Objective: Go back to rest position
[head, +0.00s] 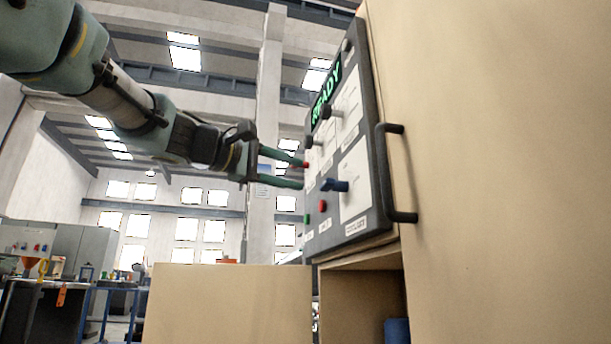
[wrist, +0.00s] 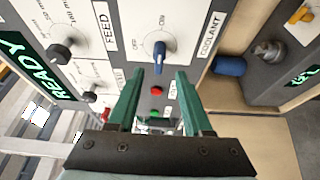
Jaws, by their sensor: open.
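My gripper (head: 298,174) is open, with two green fingers reaching toward the face of a control panel (head: 350,165). In the wrist view my gripper (wrist: 157,75) has nothing between its fingertips, and a blue knob (wrist: 159,50) under the "COOLANT" label lies just beyond them. A red button (wrist: 156,90) shows between the fingers, and a green button (wrist: 153,114) shows lower down. In the head view the blue knob (head: 334,185) sticks out from the panel near the fingers. I cannot tell whether a fingertip touches the panel. The panel's display (head: 326,92) reads "READY" in green.
Dark knobs (wrist: 60,52) sit along the panel. A black handle (head: 401,172) stands out at its side. A wooden cabinet wall (head: 490,170) fills the right, and a wooden board (head: 230,303) stands below my arm. Open room lies to the left.

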